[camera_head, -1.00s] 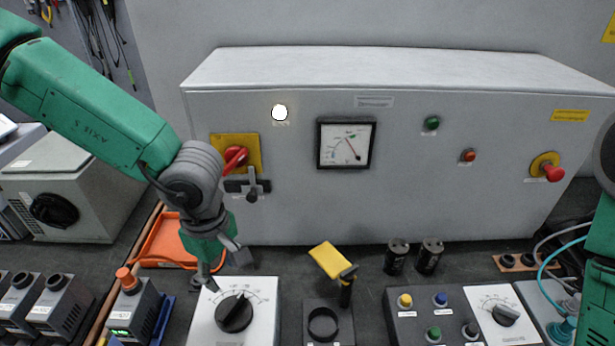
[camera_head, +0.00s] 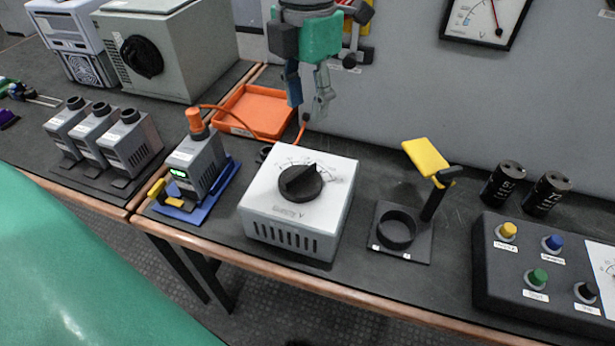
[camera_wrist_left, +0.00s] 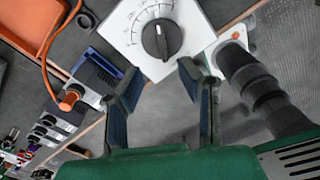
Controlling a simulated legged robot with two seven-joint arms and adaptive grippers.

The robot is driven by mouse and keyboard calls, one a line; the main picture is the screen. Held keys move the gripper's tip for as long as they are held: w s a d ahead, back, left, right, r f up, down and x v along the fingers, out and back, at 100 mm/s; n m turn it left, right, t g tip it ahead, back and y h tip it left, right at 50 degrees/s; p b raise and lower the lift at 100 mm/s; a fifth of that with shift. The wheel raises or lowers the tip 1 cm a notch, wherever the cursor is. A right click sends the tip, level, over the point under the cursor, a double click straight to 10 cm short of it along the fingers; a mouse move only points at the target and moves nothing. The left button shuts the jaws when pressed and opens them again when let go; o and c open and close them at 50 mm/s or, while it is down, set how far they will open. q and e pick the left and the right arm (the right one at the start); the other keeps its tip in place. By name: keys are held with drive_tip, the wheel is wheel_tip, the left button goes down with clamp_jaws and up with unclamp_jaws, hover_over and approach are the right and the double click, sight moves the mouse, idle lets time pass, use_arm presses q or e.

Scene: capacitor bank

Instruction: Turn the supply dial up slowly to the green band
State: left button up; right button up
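The supply is a white box with a vented front (camera_head: 285,232). Its black dial (camera_head: 301,182) sits on the sloped top inside a printed scale; the ridge runs from lower left to upper right in the head view. The dial also shows in the left wrist view (camera_wrist_left: 161,39). I cannot make out a green band on its scale. My right gripper is not in view.
A panel meter (camera_head: 486,20) is cut off at the top edge. An orange tray (camera_head: 226,122) with a cable and a grey device with an orange knob (camera_head: 197,160) stand left of the supply. A yellow-handled stand (camera_head: 425,157) and a button box (camera_head: 535,275) stand right.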

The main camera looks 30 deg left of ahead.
sight(307, 166)
use_arm(q)
wheel_tip(307, 166, down, 14)
drive_tip(key=b, duration=0.4)
drive_tip(key=shift+r, duration=0.2)
clamp_jaws()
